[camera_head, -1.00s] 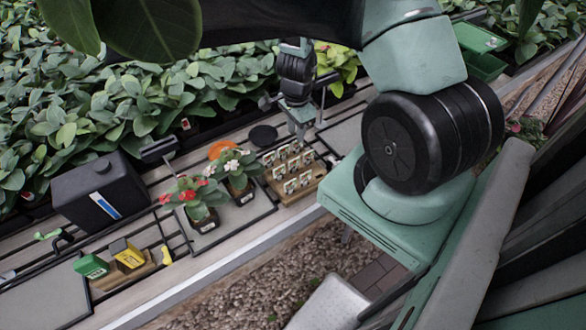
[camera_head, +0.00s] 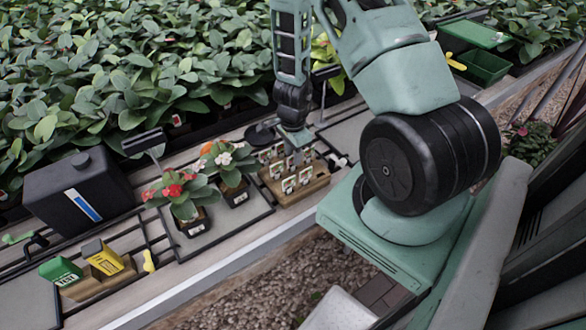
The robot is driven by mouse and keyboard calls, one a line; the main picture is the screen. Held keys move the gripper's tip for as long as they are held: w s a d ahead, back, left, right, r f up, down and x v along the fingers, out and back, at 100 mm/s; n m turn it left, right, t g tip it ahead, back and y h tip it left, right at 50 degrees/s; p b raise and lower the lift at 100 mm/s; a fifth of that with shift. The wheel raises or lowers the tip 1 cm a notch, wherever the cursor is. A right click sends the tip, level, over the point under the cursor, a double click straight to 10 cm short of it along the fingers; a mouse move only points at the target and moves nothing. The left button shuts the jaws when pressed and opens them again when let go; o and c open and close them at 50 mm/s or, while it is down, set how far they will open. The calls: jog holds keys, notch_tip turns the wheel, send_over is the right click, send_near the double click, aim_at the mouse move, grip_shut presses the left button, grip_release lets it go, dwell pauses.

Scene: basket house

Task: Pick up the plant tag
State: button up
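Several small white tags with dark print (camera_head: 289,184) stand in rows in a wooden block (camera_head: 311,187) on the bench, right of the potted flowers. They look like plant tags. My gripper (camera_head: 296,152) points down over the back rows of the tags, very close to them. Its fingers are small and partly merge with the tags behind, so I cannot tell whether they are open, shut or touching a tag. The back tags are partly hidden by the gripper.
Potted plants with red flowers (camera_head: 173,190) and white flowers (camera_head: 224,158) stand just left of the block. A black canister (camera_head: 78,192), green box (camera_head: 61,271) and yellow box (camera_head: 103,257) are further left. A green bin (camera_head: 485,67) is at the upper right.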

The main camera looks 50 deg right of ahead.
notch_tip(320, 180, down, 2)
jog(key=shift+b, duration=0.55)
jog(key=shift+r, duration=0.1)
jog(key=shift+c, duration=0.3)
grip_shut()
